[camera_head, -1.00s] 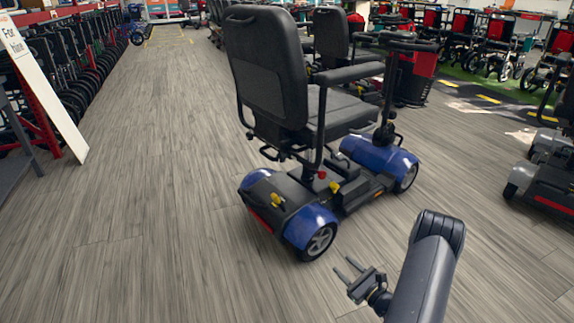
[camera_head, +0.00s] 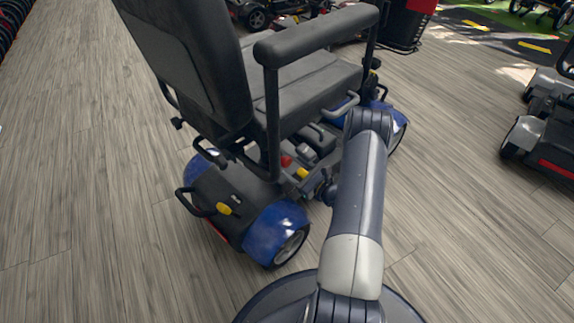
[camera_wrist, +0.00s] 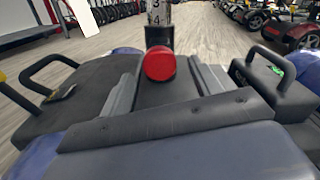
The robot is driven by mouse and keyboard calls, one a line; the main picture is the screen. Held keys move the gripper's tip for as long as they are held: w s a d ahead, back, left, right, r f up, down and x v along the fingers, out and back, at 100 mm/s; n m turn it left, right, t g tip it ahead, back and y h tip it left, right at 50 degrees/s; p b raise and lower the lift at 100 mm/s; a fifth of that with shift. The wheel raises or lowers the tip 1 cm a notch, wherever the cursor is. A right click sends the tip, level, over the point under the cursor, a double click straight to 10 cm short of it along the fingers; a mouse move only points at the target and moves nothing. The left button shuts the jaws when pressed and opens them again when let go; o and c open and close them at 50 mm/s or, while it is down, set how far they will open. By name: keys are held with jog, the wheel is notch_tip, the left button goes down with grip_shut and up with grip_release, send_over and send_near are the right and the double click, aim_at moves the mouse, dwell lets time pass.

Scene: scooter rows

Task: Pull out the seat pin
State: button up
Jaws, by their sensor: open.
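In the head view the red knob (camera_head: 286,160) sits under the seat, above the rear deck. My gripper (camera_head: 327,192) is low beside the scooter's right rear side, mostly hidden behind my arm. It is open and apart from the knob. In the wrist view two grey strips flank the line to the knob; I cannot tell whether they are my fingers.
The blue scooter's armrest (camera_head: 318,32) and seat (camera_head: 300,78) overhang the knob. A black loop handle (camera_wrist: 265,68) stands right of the knob, another (camera_wrist: 48,76) left. A yellow lever (camera_head: 301,173) is close by. Another scooter (camera_head: 545,125) stands at right; the floor between is clear.

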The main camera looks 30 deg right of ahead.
aim_at(289, 163)
jog(key=shift+b+x, duration=0.5)
jog(key=shift+x, duration=1.75)
jog(key=shift+s, duration=0.1)
